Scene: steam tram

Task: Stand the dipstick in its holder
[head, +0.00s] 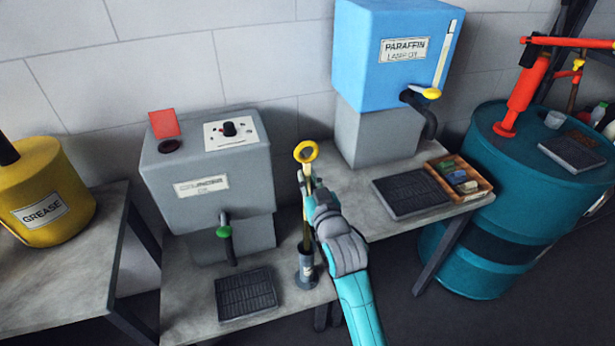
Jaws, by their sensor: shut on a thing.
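The dipstick (306,216) is a thin rod with a yellow ring handle (306,152) at its top. It stands nearly upright. My gripper (306,185) is shut on the dipstick just below the ring, with my teal and grey arm coming from the lower right. The holder (305,270) is a dark grey tube on a round base, standing on the bench to the right of the grey oil tank. The dipstick's lower end meets the holder's mouth in this view. I cannot tell how deep it sits inside.
A grey tank (207,195) with a green tap and a black drip tray (245,295) stand to the left. A blue paraffin tank (392,55), another tray (410,192) and a wooden box (460,180) stand right. A teal drum (490,250) is far right; a yellow grease drum (45,195) is left.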

